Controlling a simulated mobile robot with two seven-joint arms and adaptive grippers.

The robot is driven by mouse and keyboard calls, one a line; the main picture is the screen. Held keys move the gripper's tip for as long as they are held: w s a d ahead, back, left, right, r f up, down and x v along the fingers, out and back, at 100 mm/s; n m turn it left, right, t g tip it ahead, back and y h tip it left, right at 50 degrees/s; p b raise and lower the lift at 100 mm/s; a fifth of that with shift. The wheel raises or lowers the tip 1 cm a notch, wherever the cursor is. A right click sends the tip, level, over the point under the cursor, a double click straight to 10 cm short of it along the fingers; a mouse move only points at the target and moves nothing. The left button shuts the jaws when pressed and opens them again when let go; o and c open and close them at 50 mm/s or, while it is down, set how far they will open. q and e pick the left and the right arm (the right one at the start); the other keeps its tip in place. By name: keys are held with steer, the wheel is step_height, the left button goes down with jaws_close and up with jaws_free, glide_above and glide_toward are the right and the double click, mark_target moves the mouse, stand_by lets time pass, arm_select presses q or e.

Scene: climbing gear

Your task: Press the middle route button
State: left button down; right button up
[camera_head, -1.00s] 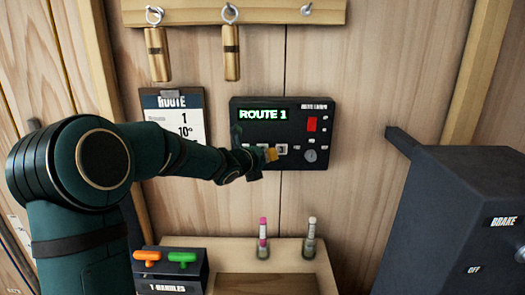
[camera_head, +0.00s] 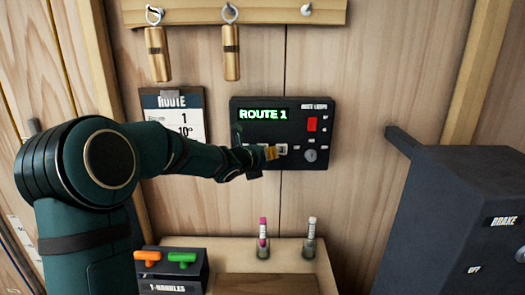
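A black route panel (camera_head: 325,118) is fixed to the wooden wall, with a green lit display (camera_head: 263,114) reading "ROUTE 1". A row of small pale buttons runs along its lower left. The button at the right of this row (camera_head: 281,150) shows partly; the others are hidden by my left gripper. My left gripper (camera_head: 270,153) is at the panel's lower edge, in front of the button row. Its yellowish tip seems at or near the panel face; contact cannot be made out. Whether its fingers are open or shut is too small to tell. My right gripper is not in view.
A route card (camera_head: 187,118) hangs left of the panel, partly behind my arm. Below are a T-handle box (camera_head: 172,288) and a wooden tray (camera_head: 318,262) with two capped tubes. A grey brake box (camera_head: 450,215) stands at the right. Two brass pieces hang from a top rail (camera_head: 275,12).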

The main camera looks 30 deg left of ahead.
arm_select(q)
steer(key=shift+w+a, duration=0.2)
steer(key=shift+w, duration=0.1)
stand_by(0.6)
stand_by(0.3)
steer(key=shift+s+d+b, duration=0.45)
steer(key=shift+s+b, duration=0.25)
steer(key=shift+b, duration=0.1)
steer(key=s+b, duration=0.1)
steer(key=s+d+b, duration=0.1)
steer(key=s, duration=0.1)
steer(key=s+d+b, duration=0.1)
steer(key=b, duration=0.1)
steer(key=shift+s+d, duration=0.15)
steer(key=shift+d, duration=0.1)
